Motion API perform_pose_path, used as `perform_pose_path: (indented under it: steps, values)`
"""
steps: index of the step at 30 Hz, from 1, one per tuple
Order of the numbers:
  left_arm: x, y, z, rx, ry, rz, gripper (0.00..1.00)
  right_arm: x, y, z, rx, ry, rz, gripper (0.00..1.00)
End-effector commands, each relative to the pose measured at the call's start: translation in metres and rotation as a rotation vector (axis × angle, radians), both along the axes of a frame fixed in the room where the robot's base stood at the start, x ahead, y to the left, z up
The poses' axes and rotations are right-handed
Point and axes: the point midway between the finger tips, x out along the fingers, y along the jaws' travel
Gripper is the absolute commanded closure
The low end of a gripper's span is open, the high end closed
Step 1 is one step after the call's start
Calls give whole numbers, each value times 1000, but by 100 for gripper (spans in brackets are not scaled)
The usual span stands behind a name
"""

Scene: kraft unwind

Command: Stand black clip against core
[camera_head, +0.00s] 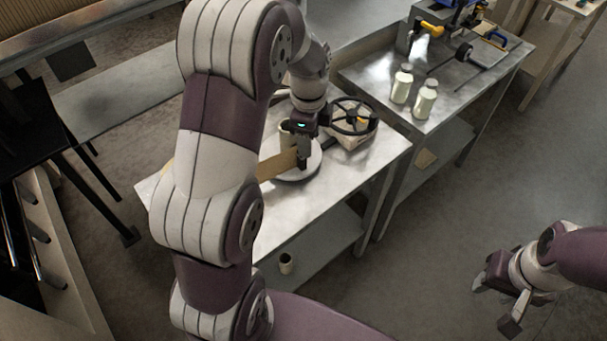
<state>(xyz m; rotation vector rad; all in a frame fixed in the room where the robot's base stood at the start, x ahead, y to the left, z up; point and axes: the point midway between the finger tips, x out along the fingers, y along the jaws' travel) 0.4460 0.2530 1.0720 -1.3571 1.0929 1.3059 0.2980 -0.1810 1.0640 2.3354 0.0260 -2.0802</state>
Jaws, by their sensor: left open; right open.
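My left gripper (303,155) is above a round white plate (311,166) on the metal table, beside a beige upright core (285,133). The core is partly hidden by my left arm. A strip of brown kraft paper (272,167) runs from beside the core to the left, behind my arm. I cannot make out the black clip apart from the dark gripper parts. My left gripper is open, though its fingers are small here. My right gripper (497,302) is open and empty over the floor at the lower right.
A black handwheel (353,116) sits on a light block right of the core. Two white bottles (425,100) and tools with blue and yellow parts (430,28) stand on the adjoining metal table. A small cup (286,263) is on the lower shelf. The table's front edge (345,201) is clear.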

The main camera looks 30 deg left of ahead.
Motion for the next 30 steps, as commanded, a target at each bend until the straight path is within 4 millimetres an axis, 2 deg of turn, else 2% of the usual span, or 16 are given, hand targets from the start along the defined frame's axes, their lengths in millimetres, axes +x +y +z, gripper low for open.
perform_pose_path:
  steps: [1, 3, 6, 10, 12, 15, 29, 30]
  values:
    - [-22, -16, 2, -9, -12, 190, 49, 0, 0, 0, 0, 0, 0, 57]
    - [-53, -35, 2, -29, -34, 510, 49, 0, 0, 0, 0, 0, 0, 57]
    - [-96, -54, -1, -64, -52, 904, 49, 0, 0, 0, 0, 0, 0, 57]
    - [-134, -66, -6, -101, -62, 1238, 49, 0, 0, 0, 0, 0, 0, 57]
    - [-144, -68, -8, -112, -63, 1327, 49, 0, 0, 0, 0, 0, 0, 57]
    - [-148, -69, -9, -116, -63, 1371, 49, 0, 0, 0, 0, 0, 0, 57]
    - [-148, -69, -9, -114, -61, 1370, 49, 0, 0, 0, 0, 0, 0, 57]
    - [-148, -69, -9, -113, -60, 1370, 52, 0, 0, 0, 0, 0, 0, 57]
